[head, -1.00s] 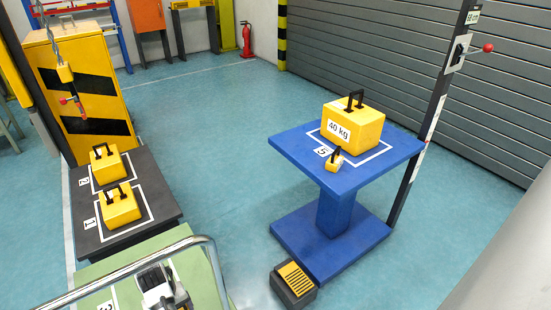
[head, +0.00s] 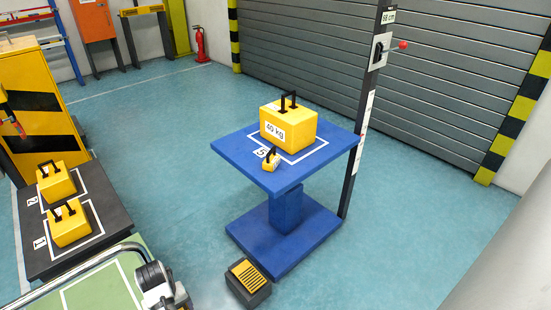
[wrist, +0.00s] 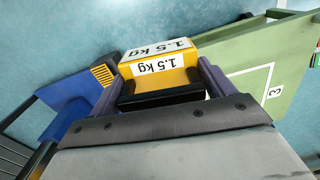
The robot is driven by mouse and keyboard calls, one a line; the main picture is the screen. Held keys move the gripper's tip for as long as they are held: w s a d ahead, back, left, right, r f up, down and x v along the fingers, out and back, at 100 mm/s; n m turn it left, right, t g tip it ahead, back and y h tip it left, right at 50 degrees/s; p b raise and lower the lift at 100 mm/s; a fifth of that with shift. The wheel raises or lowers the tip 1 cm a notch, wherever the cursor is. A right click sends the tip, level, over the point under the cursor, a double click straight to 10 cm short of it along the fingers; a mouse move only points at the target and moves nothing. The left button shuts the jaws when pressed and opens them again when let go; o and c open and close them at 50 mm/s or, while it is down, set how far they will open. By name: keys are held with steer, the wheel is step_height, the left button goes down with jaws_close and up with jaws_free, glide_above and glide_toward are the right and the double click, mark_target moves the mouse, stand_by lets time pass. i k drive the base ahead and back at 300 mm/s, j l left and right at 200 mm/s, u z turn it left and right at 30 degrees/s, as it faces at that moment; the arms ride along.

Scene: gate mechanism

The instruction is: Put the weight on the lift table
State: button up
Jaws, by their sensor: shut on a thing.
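In the wrist view my gripper (wrist: 161,90) is shut on the black handle of a yellow weight (wrist: 158,62) marked 1.5 kg, held above the floor. The blue lift table (head: 235,147) stands right of centre in the head view. On its top, a large yellow 40 kg weight (head: 298,124) sits inside the white outline marked 5, and a small yellow weight (head: 271,164) sits at the near edge. Part of my arm shows at the bottom of the head view; the held weight is not visible there. Part of the blue lift table also shows in the wrist view (wrist: 65,115).
A black-and-yellow foot pedal (head: 247,279) lies before the lift table's base. A post with a red-knobbed lever (head: 383,47) and a 68 cm sign rises behind it. A dark table (head: 94,215) with two yellow weights and a green table (head: 85,290) stand left. The floor between is clear.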

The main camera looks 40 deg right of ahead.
mark_target(329, 133)
steer(key=l+z, duration=0.2)
steer(key=l, duration=0.35)
steer(key=i+l+z, duration=0.25)
steer(key=l, duration=0.45)
steer(key=i+l+z, duration=0.25)
steer(key=i+l, duration=0.3)
steer(key=i+l+z, duration=0.3)
steer(key=i+l, duration=0.15)
steer(key=l, duration=0.15)
